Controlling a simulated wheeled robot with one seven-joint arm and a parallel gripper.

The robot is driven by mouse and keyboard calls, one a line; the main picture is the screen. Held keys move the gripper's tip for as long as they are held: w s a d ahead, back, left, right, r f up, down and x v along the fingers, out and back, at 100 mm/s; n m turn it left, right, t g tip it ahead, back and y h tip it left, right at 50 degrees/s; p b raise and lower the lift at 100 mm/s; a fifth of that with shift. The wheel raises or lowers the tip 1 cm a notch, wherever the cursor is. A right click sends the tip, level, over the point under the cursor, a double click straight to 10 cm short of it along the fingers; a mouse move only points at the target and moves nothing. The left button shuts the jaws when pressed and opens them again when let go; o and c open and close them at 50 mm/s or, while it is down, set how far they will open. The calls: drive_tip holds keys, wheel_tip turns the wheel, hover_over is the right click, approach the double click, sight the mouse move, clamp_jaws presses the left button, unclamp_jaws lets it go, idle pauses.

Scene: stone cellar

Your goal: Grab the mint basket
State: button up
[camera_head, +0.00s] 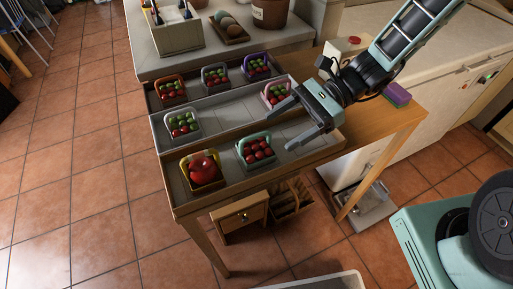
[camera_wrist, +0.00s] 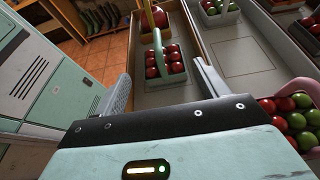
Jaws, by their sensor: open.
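The mint basket (camera_head: 245,158) holds red round fruit and stands upright in the front tray of the table, right of the yellow basket. In the wrist view the mint basket (camera_wrist: 157,58), with its raised handle, shows ahead between my fingers. My gripper (camera_head: 280,127) is open and empty, above the trays, just right of and above the mint basket in the picture. Its two fingers (camera_wrist: 162,72) are spread apart and do not visibly touch the basket.
A yellow basket (camera_head: 202,172) with a large red fruit is left of the mint one. A pink basket (camera_head: 276,94) is close behind my gripper. A white basket (camera_head: 182,124) and several others stand in the rear trays. A purple-green block (camera_head: 397,95) lies on the table's right.

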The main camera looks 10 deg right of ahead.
sight(256, 146)
drive_tip(key=x, duration=0.8)
drive_tip(key=shift+w+f, duration=0.15)
drive_tip(key=shift+f, duration=0.2)
drive_tip(key=c, duration=0.8)
